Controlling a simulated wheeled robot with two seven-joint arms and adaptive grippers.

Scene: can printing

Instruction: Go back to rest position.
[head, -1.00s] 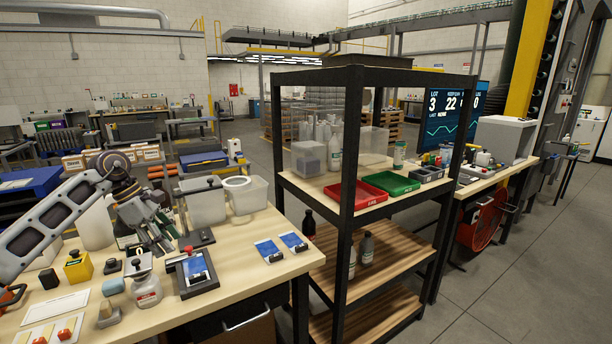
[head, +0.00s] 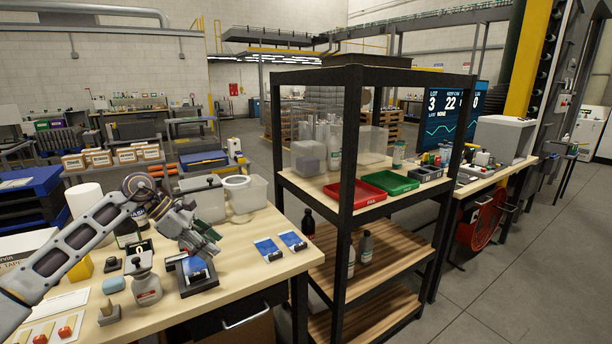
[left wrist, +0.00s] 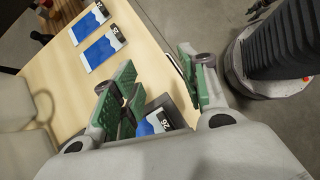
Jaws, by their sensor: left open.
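My left gripper (head: 205,243) is above the wooden workbench (head: 240,285), over a dark tray or fixture (head: 199,284) that holds a blue-and-white card (head: 196,268). In the left wrist view its green-padded fingers (left wrist: 160,93) are apart with nothing between them. The fixture's card (left wrist: 158,121) shows partly behind the fingers there. Two more blue-and-white cards lie flat on the bench, one nearer the fixture (head: 268,249) and one to its right (head: 292,241). They also show in the left wrist view, the nearer (left wrist: 99,51) and the farther (left wrist: 88,24). My right gripper is not in view.
A squat bottle (head: 145,283) stands left of the fixture. A black-framed shelf (head: 349,180) with a red tray (head: 355,193) and a green tray (head: 389,182) stands right of the bench. The bench's front right area is clear.

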